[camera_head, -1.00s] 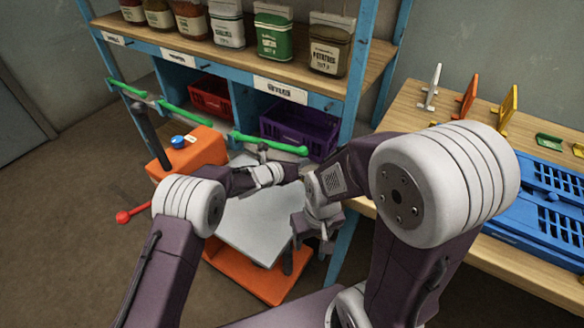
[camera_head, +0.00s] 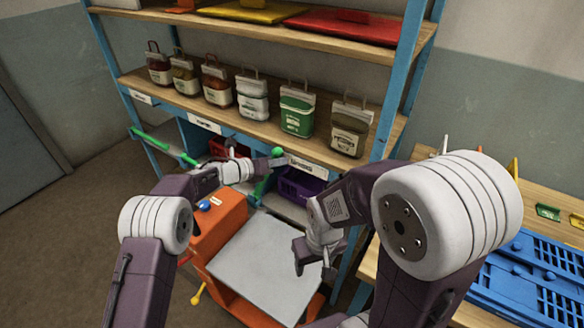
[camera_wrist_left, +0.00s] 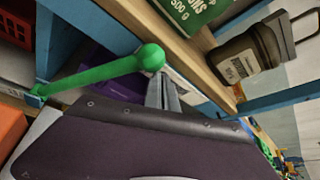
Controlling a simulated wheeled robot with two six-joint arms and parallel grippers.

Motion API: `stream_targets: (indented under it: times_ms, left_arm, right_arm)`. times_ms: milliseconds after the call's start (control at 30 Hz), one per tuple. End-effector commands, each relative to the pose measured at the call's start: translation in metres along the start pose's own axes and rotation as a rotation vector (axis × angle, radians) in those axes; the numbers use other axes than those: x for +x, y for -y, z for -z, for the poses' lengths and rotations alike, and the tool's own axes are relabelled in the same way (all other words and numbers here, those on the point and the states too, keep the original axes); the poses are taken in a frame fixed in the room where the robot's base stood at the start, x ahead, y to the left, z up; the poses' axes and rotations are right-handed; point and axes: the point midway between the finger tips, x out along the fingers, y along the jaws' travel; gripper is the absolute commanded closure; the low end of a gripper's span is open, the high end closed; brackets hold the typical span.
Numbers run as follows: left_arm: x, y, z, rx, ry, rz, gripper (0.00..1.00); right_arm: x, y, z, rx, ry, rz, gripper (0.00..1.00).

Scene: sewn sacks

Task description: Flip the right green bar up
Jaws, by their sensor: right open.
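The right green bar (camera_head: 262,185) is tilted up at the shelf front, its round end (camera_head: 278,152) highest. In the left wrist view the bar (camera_wrist_left: 95,75) slants up to its ball end (camera_wrist_left: 150,57), right at my left fingertips. My left gripper (camera_head: 276,161) is beside that ball end. Its fingers (camera_wrist_left: 165,92) look closed together, with nothing seen between them; whether they touch the bar is unclear. My right gripper (camera_head: 314,264) is open and empty, low over the grey platform.
Another green bar (camera_head: 155,142) lies along the shelf front at the left. Several sacks stand on the shelf board (camera_head: 225,117) above. A red crate (camera_head: 222,148) and purple crate (camera_head: 300,187) sit below. An orange cart with a grey platform (camera_head: 262,265) stands in front.

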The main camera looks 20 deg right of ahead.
Motion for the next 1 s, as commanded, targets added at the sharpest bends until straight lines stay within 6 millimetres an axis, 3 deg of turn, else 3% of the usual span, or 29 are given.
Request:
stream_targets:
  times_ms: [33, 333, 1000]
  left_arm:
    - [-0.007, -0.002, -0.015, 0.0, 0.002, -0.002, 1.0]
    - [-0.021, -0.03, -0.043, 0.001, 0.001, 0.0, 1.0]
    - [-0.024, -0.042, -0.051, 0.0, 0.0, 0.001, 1.0]
  right_arm:
    - [-0.017, 0.0, 0.002, 0.0, 0.0, 0.0, 0.43]
    - [-0.041, 0.001, 0.004, 0.0, 0.0, 0.0, 0.43]
    - [-0.047, 0.001, 0.005, 0.0, 0.0, 0.0, 0.43]
